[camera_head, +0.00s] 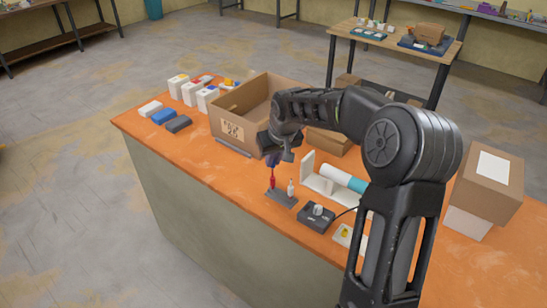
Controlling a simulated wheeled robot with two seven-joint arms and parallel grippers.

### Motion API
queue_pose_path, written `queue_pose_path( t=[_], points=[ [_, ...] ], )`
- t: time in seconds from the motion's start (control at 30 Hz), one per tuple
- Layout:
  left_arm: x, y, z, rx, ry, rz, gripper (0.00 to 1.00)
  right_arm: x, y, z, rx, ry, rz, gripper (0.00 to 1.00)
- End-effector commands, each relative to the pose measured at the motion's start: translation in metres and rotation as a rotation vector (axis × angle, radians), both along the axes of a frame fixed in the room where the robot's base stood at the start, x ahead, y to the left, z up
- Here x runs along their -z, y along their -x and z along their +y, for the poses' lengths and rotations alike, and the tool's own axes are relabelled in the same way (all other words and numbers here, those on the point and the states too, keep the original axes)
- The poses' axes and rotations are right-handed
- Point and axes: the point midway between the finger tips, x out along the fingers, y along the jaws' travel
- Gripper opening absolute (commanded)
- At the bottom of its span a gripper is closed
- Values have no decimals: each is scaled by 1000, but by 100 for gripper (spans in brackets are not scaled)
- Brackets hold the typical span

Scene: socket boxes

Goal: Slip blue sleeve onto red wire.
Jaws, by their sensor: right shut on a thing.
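My right gripper (272,157) points down over the orange workbench, left of centre in the head view. It is shut on a small dark blue piece, which looks like the blue sleeve (271,162). The red wire (272,182) stands upright in a dark base block (283,199), directly below the gripper. The blue piece looks very close to the wire's top; I cannot tell if it is around it. A white upright piece (290,188) stands on the same block, right of the red wire. My left gripper is not in view.
A large open cardboard box (231,132) stands behind the gripper. A white stand with a teal-ended roll (340,178) and a dark device (316,218) are to the right. Small boxes (178,124) fill the bench's far left. The bench's front left is clear.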

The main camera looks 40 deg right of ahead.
Motion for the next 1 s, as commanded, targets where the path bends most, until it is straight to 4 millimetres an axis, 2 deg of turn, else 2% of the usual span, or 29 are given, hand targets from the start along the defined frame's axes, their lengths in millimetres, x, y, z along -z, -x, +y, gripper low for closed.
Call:
queue_pose_path(
  t=[1.0],
  points=[
    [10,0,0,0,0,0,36,6,1,0,0,0,-1,0]
  ],
)
